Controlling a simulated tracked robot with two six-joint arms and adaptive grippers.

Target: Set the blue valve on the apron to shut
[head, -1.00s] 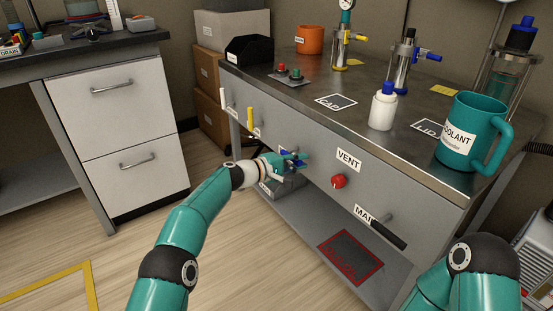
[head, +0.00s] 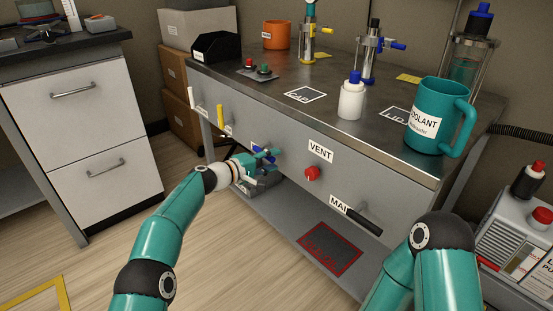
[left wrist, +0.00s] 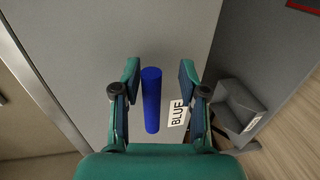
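The blue valve is on the apron, the bench's grey front panel, left of the VENT label. In the left wrist view its blue bar handle (left wrist: 152,100) runs up and down the picture beside a tilted BLUE label (left wrist: 178,114). My left gripper (left wrist: 160,88) is open, with one finger on each side of the handle. The handle is nearer the left finger; I cannot tell whether they touch. In the head view my left gripper (head: 264,156) is at the panel and hides most of the valve. My right arm shows at lower right, its gripper out of view.
The red VENT knob (head: 312,173) and black MAIN lever (head: 362,221) are to the right on the panel. White (head: 191,101) and yellow (head: 222,117) handles are to the left. A grey object (head: 262,182) lies below my left gripper. The teal mug (head: 435,116) stands on the bench.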

